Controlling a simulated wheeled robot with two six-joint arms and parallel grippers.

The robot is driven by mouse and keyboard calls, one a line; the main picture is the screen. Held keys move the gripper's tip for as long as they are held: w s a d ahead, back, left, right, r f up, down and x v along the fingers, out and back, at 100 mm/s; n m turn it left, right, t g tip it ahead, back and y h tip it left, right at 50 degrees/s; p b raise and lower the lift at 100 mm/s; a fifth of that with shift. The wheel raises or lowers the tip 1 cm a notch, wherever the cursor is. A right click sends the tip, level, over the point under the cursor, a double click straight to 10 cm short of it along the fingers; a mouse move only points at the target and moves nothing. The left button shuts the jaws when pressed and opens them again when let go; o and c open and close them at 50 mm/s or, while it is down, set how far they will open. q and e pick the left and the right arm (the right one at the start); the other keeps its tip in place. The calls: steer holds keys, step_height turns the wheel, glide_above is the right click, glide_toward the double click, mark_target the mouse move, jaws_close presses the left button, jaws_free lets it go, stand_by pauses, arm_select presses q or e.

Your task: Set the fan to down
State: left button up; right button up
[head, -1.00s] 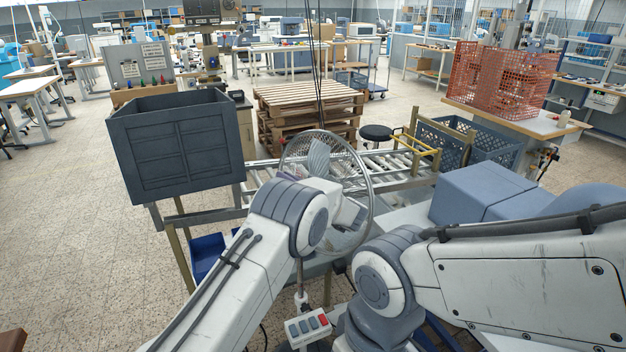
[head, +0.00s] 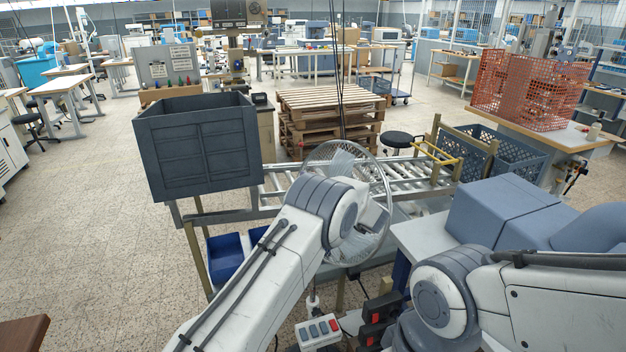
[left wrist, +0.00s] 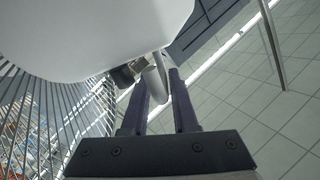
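The fan (head: 378,178) with a round wire guard stands in the middle of the head view, partly hidden behind my left arm. A control box with one red and several grey buttons (head: 319,331) is below it. In the left wrist view, the fan's white housing (left wrist: 90,35) fills the top and the wire guard (left wrist: 60,115) is at left. My left gripper (left wrist: 158,82) has its two dark fingers at a grey rounded knob (left wrist: 154,86) under the housing. The fingers stand apart with the knob between their tips; whether they press on it is unclear. My right gripper is out of view.
A roller conveyor (head: 412,180) runs behind the fan, with a large dark grey bin (head: 200,150) at its left end. Blue bins (head: 226,258) sit below. Blue-grey boxes (head: 505,212) stand at right.

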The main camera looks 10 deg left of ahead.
arm_select(q)
steer(key=b+v, duration=0.4)
steer(key=v, duration=0.6)
steer(key=shift+s+d+b, duration=0.2)
steer(key=shift+b, duration=0.1)
